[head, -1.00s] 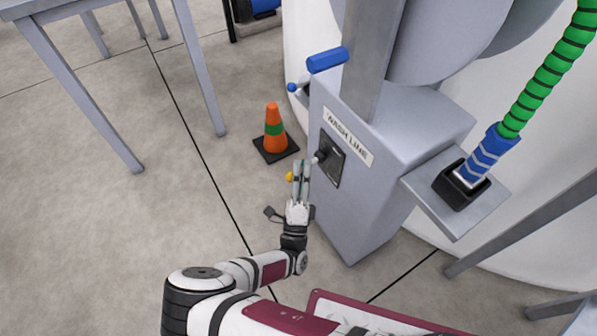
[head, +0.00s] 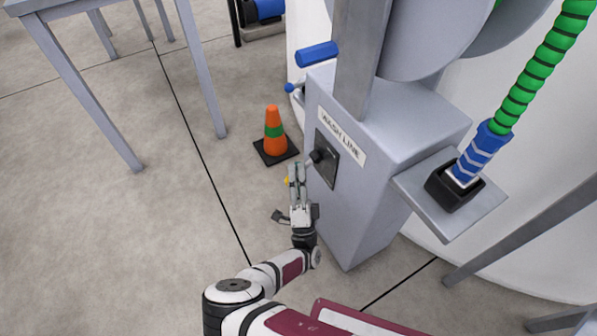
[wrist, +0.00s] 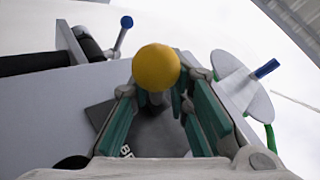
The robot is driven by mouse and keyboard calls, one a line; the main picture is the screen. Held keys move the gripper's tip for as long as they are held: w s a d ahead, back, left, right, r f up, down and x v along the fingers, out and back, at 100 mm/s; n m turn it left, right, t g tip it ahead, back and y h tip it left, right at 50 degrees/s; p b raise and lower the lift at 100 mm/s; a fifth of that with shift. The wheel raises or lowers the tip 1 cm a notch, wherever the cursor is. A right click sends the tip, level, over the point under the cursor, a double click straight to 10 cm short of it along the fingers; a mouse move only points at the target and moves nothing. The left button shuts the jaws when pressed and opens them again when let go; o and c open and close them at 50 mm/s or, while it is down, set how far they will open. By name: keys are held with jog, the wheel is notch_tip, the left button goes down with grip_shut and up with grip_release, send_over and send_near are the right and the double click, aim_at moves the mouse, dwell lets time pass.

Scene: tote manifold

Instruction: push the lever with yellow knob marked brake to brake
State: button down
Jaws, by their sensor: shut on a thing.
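The yellow knob (wrist: 157,67) is a round ball at the end of the lever. In the wrist view it sits at my gripper's fingertips (wrist: 158,98), with a green-padded finger on each side and the shaft mostly hidden. In the head view only a sliver of the knob (head: 287,182) shows left of my gripper (head: 296,170). My gripper is shut on the lever close beside the cabinet front. The dark lever plate (head: 328,160) is on that front; part of its lettering, "BR", shows in the wrist view.
The grey cabinet (head: 372,190) carries a "WASH LINE" sign (head: 341,135). A blue handle (head: 318,54) sticks out above. An orange cone (head: 274,132) stands on the floor behind my gripper. A shelf with a green hose (head: 540,85) is at right.

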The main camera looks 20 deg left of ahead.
jog(key=shift+d+f, duration=0.1)
jog(key=shift+f, duration=0.25)
jog(key=c, duration=1.6)
grip_release()
jog(key=shift+f, duration=0.1)
jog(key=shift+c, duration=0.2)
jog(key=shift+w+r, duration=0.1)
jog(key=shift+r, duration=0.1)
